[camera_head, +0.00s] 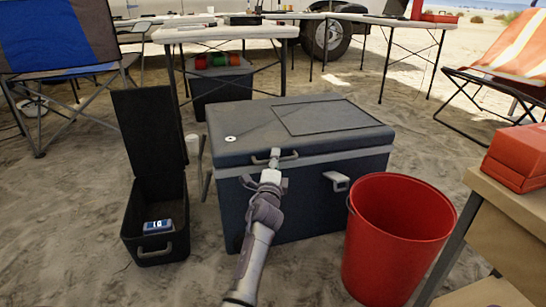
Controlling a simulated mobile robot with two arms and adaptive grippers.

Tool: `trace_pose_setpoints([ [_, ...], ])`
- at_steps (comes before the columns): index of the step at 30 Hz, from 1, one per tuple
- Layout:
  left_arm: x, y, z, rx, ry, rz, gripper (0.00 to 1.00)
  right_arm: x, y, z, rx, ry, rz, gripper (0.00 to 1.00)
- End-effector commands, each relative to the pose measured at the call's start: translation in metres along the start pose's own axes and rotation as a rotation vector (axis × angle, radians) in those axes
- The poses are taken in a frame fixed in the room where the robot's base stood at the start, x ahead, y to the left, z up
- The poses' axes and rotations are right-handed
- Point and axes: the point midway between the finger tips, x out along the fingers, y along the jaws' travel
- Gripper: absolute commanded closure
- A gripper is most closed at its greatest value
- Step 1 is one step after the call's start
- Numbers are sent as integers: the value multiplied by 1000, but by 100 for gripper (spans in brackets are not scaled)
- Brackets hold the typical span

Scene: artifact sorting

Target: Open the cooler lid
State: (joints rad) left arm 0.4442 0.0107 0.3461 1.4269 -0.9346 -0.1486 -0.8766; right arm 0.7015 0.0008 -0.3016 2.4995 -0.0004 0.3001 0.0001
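The cooler (330,205) is a large dark grey box standing on the sand in the middle of the view. Its lid (255,125) lies flat and closed on top, with a recessed panel and a small white round spot at the left. A lid handle (257,159) is on the upper front edge, and a light latch or handle (338,181) is on the front face. My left gripper (274,163) is at the lid handle, apparently touching it. Its fingers are too small and partly hidden to show their opening. My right gripper is out of view.
A red bucket (395,235) stands close to the cooler's front right. A small open black case (157,255) holding a blue-and-white device (158,226) stands left. A table with a red box (517,157) is at right. Folding tables and chairs stand behind.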

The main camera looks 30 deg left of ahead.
Motion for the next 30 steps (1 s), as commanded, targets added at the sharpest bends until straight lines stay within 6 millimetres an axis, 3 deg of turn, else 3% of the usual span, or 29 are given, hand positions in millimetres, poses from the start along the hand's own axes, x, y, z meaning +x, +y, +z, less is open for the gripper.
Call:
trace_pose_setpoints([
  [6,0,0,0,0,0,0,62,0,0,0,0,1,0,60],
  [13,0,0,0,0,0,0,100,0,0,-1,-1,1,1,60],
  [27,1,-2,0,-1,0,4,100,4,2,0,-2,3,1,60],
  [30,2,-8,1,-4,0,10,100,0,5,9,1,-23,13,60],
])
